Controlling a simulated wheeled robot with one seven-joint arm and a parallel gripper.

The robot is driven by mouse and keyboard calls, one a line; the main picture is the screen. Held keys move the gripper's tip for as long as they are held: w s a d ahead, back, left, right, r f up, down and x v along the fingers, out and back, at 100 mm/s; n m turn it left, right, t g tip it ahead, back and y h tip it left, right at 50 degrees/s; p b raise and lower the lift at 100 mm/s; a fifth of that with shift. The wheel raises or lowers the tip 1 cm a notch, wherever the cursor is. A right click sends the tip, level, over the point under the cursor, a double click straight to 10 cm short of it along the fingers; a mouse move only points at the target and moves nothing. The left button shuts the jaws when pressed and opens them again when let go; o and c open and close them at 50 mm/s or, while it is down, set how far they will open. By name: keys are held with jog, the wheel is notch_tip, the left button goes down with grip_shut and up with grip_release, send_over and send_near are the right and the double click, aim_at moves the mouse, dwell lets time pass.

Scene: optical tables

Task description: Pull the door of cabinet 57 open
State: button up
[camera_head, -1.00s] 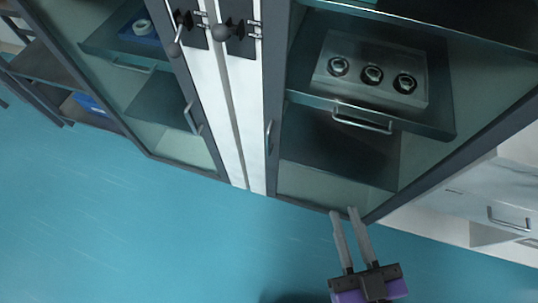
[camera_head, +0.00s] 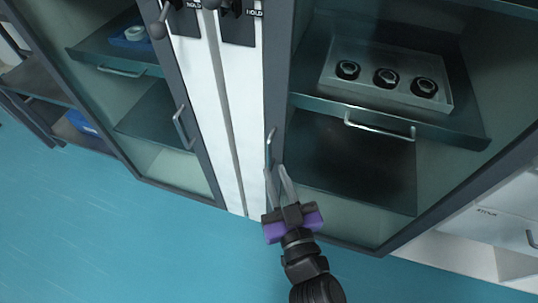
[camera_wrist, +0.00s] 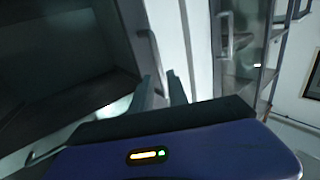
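A tall cabinet with a glass door (camera_head: 350,218) fills the right of the head view; its dark-framed door looks shut. No number 57 is readable. A vertical bar handle (camera_head: 270,148) is on the left edge of that door. It also shows in the wrist view (camera_wrist: 152,57), just ahead of the fingers. My gripper (camera_head: 277,172) is open and empty, with its fingertips at the lower end of the handle.
A second glass cabinet with its own handle (camera_head: 182,128) stands to the left, past white panels. A tray with three round dark parts (camera_head: 387,78) is on a shelf inside the right cabinet. White drawers (camera_head: 500,222) stand at the right. The blue floor (camera_head: 120,240) in front is clear.

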aim_at(270, 159)
jog(key=x, duration=0.6)
jog(key=shift+p, duration=0.3)
grip_shut()
dwell(1.1)
